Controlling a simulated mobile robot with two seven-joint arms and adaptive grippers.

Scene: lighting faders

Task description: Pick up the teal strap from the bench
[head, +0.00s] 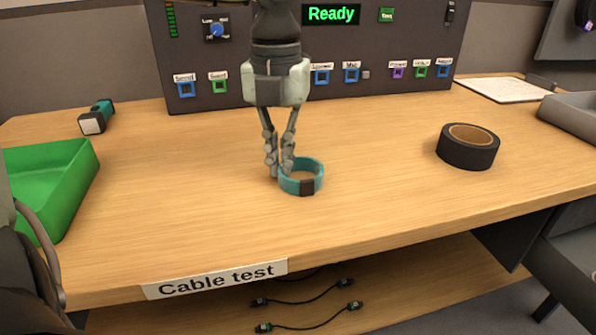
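The teal strap (314,183) is a closed ring with a dark buckle at its front. It stands on the wooden bench (200,215) near the middle. My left gripper (280,172) points straight down at the left side of the ring. Its two fingers come close together there, one outside and one at the inside of the ring, with the strap's left wall between the tips. The exact contact is partly hidden by the fingers. The strap looks level and at bench height. My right gripper is not clearly visible.
A dark control panel (420,30) stands along the bench's back. A black tape roll (468,148) lies to the right and a green bin (60,180) to the left. A small teal and black item (97,117) lies at the back left. Bench around the strap is clear.

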